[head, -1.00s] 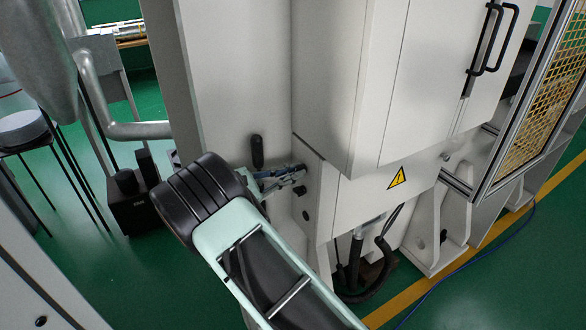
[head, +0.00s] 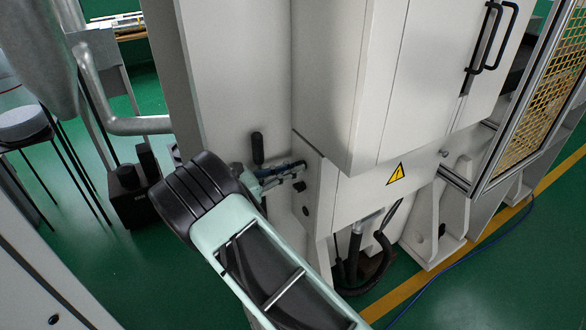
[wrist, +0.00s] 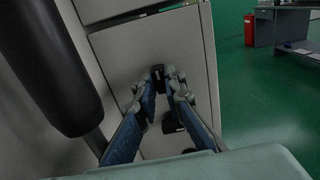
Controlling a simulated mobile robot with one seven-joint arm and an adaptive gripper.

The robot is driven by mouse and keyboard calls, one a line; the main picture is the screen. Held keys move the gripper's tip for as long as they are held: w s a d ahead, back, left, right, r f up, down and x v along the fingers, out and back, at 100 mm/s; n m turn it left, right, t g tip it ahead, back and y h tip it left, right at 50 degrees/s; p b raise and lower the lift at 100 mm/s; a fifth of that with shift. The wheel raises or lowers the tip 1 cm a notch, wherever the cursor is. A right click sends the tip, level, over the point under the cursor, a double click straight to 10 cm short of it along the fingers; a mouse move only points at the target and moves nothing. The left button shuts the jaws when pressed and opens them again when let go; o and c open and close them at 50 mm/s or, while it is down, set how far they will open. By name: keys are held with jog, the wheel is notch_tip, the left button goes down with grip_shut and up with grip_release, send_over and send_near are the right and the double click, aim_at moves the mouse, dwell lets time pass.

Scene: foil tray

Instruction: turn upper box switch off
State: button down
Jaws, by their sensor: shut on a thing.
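The upper box switch (wrist: 158,72) is a small black knob on the side face of the grey box (head: 318,190). In the wrist view it sits between my fingertips, which close in on it from both sides. My gripper (wrist: 160,84) has blue finger pads and is shut on this switch. In the head view my gripper (head: 302,168) reaches the box's side from the left, and its fingers hide most of the switch. A second black knob (wrist: 171,122) is on the same face just below, apart from the fingers.
A third dark knob (head: 306,211) sits lower on the box face. A black lever handle (head: 257,147) stands upright close behind my gripper. The large grey cabinet (head: 345,80) overhangs the box. Black hoses (head: 382,262) hang below. Green floor is open to the right.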

jog(key=c, duration=2)
grip_release()
jog(key=shift+a, duration=0.1)
jog(key=v, duration=1.2)
